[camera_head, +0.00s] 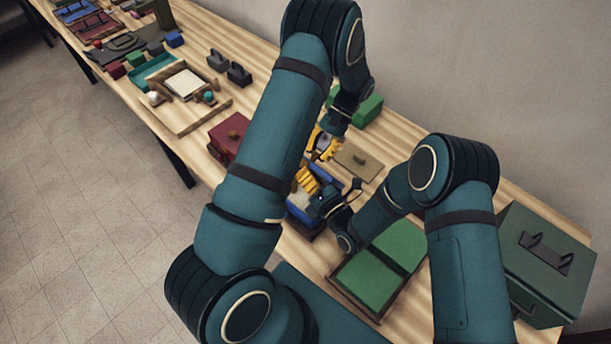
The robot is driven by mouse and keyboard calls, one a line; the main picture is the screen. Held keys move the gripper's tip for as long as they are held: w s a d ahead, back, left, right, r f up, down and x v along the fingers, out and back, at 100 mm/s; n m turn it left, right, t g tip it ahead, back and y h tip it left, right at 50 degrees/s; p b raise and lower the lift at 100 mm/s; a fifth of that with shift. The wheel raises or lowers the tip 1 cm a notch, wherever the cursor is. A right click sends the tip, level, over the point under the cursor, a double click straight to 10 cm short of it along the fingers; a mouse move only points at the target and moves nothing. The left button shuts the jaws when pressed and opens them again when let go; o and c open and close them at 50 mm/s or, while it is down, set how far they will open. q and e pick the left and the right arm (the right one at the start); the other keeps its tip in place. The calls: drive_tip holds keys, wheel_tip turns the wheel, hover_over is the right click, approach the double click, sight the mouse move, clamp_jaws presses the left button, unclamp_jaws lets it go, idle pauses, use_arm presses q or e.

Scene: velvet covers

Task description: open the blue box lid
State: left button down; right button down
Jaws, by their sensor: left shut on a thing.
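The blue box (298,211) sits on the table in the middle of the head view, partly hidden by my arms. Several yellow pieces (307,180) show at its far left part, and a blue panel (328,173) shows just behind them. I cannot tell whether that panel is the lid. My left gripper (326,140) is beyond the box and shut on a yellow object (322,149) with dark bands. My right gripper (330,203) is low over the right side of the box. Its fingers are too small and dark to tell whether it is open, and contact is unclear.
A tan lid-like panel (359,161) with a knob lies behind the box. A red box (228,135) stands to the left and a green two-part box (368,279) in front at right. A dark green case (547,262) stands far right. Trays and small blocks fill the table's far left.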

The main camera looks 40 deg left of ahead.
use_arm(q)
drive_tip(key=c, duration=0.7)
unclamp_jaws()
drive_tip(key=shift+f, duration=0.15)
drive_tip(key=shift+c, duration=0.2)
use_arm(e)
drive_tip(key=shift+w, duration=0.25)
drive_tip(key=shift+r, duration=0.1)
use_arm(q)
drive_tip(key=shift+r, duration=0.2)
drive_tip(key=v, duration=1.1)
drive_tip(key=shift+w+r, duration=0.25)
drive_tip(key=shift+w, duration=0.05)
use_arm(e)
drive_tip(key=v, duration=1.2)
drive_tip(key=shift+s, duration=0.1)
